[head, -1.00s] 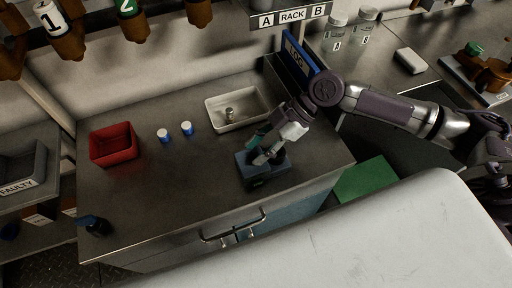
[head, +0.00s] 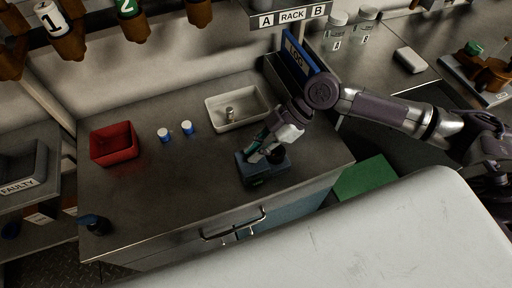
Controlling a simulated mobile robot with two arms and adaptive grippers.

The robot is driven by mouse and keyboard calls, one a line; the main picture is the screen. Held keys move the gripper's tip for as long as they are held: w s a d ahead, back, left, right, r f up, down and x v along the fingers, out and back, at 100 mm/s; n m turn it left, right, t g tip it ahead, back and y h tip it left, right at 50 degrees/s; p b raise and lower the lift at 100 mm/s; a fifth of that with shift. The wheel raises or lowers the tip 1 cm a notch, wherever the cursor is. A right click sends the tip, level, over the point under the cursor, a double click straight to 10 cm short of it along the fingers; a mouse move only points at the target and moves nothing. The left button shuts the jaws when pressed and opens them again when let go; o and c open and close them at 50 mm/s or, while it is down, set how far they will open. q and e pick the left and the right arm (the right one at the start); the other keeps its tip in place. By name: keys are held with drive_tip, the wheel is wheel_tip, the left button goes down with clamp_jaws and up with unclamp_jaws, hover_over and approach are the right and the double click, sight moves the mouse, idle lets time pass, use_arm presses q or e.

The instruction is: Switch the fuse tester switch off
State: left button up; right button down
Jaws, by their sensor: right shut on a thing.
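The fuse tester (head: 264,174), a small blue-grey box, sits on the steel bench near its front right. A dark round part (head: 278,155) shows at its top right. My right gripper (head: 255,153) reaches down from the right to the top of the tester. Its fingers are close together, shut on a small part there that I take for the switch. The fingers hide the switch, so its position cannot be told. My left gripper is not in view.
On the bench are a red bin (head: 113,158), two small blue-and-white cylinders (head: 164,135) and a white tray (head: 213,119) holding a small metal piece. A blue LOG binder (head: 296,55) stands behind my right arm. The left middle of the bench is clear.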

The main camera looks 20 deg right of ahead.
drive_tip(key=shift+a+r+p, duration=0.1)
drive_tip(key=shift+r+p, duration=0.15)
drive_tip(key=shift+p, duration=0.1)
drive_tip(key=h+p, duration=0.2)
drive_tip(key=p, duration=0.2)
drive_tip(key=a+h+p, duration=0.1)
drive_tip(key=h+p, duration=0.2)
drive_tip(key=p, duration=0.2)
drive_tip(key=a+h+p, duration=0.1)
drive_tip(key=h+p, duration=0.1)
drive_tip(key=p, duration=0.2)
drive_tip(key=shift+r+p, duration=0.2)
drive_tip(key=shift+p, duration=0.2)
drive_tip(key=shift+a+f+h+p, duration=0.2)
drive_tip(key=shift+f+h+p, duration=0.05)
drive_tip(key=shift+h+p, duration=0.7)
drive_tip(key=shift+f+h, duration=0.15)
drive_tip(key=shift+h, duration=0.2)
drive_tip(key=c, duration=1.2)
unclamp_jaws()
drive_tip(key=shift+o, duration=0.2)
